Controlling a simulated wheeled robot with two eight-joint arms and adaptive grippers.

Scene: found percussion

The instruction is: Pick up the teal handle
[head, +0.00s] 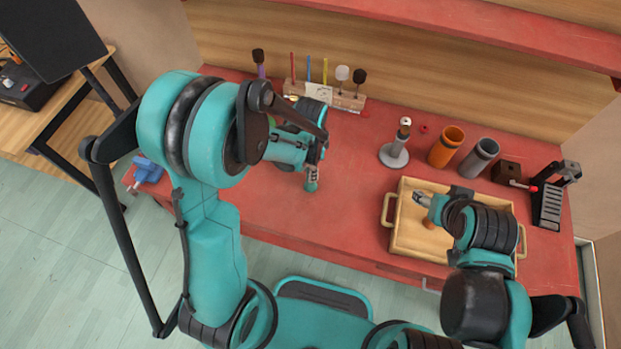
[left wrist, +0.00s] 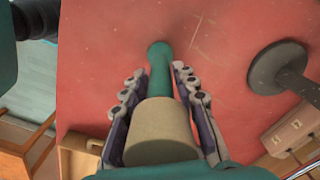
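The teal handle (head: 311,186) shows in the head view just below the tips of my left gripper (head: 315,167), over the red bench. In the left wrist view the teal handle (left wrist: 160,68) runs away from the camera, with a wide tan cylinder (left wrist: 160,130) at its near end. The fingers of my left gripper (left wrist: 158,72) lie on both sides of the handle and cylinder, very close to them. Whether they press on it I cannot tell. My right gripper (head: 424,201) is over the wooden tray (head: 408,232); its finger gap is unclear.
A grey stand with a round base (head: 394,155), an orange cup (head: 445,147) and a grey cup (head: 479,158) stand right of the left gripper. A rack of beaters (head: 346,101) is behind it. A black pedal (head: 549,203) is at far right. The bench front-centre is clear.

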